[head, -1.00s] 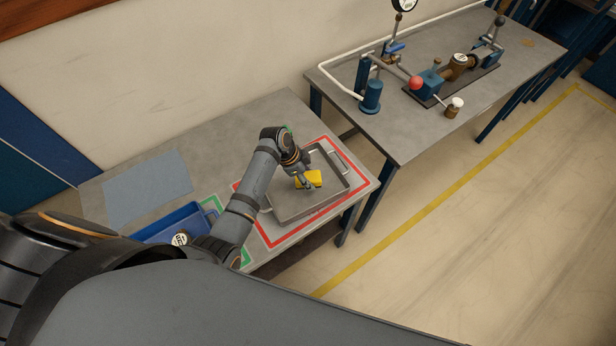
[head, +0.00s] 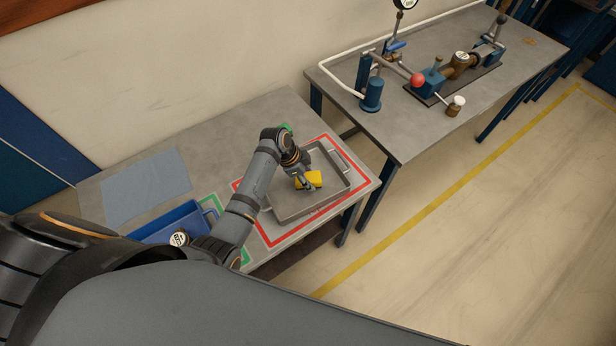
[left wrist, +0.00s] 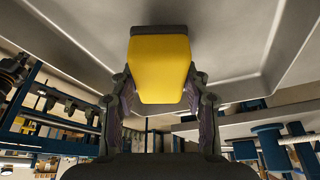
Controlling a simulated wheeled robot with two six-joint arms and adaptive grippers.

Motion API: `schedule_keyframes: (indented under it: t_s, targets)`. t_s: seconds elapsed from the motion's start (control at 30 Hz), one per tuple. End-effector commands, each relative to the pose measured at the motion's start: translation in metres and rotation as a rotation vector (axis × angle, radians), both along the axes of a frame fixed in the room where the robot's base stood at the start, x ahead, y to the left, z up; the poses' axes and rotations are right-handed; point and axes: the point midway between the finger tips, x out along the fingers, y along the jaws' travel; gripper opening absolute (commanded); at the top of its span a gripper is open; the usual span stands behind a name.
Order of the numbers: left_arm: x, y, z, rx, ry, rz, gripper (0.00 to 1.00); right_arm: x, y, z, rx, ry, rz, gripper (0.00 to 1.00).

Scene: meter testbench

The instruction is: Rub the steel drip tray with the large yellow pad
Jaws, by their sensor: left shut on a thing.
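The steel drip tray (head: 290,207) is a shallow grey tray with handles, lying inside a red outline on the near table. My left gripper (head: 302,182) is over the tray and shut on the large yellow pad (head: 311,179). In the left wrist view the pad (left wrist: 160,62) sits between the two fingers, with the tray's grey surface (left wrist: 225,40) close behind it. I cannot tell for certain whether the pad touches the tray floor. My right gripper is not in view.
A blue bin (head: 172,222) stands in a green outline left of the tray, partly behind my arm. A grey-blue mat (head: 147,188) lies at the table's left. A second table (head: 430,125) at the back right carries pipes, valves and a gauge.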

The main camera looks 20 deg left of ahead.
Motion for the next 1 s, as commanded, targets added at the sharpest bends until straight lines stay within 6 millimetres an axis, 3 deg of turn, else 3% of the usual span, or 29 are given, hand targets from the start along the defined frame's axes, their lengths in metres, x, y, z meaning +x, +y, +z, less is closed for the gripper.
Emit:
schedule_keyframes:
  t_s: [0.77, 1.0]
  targets:
    - [0.000, 0.000, -0.014, -0.001, -0.001, 0.000, 0.21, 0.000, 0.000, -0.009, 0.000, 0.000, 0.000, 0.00]
    - [0.011, -0.010, -0.014, -0.002, -0.002, 0.000, 0.21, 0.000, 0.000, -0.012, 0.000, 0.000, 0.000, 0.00]
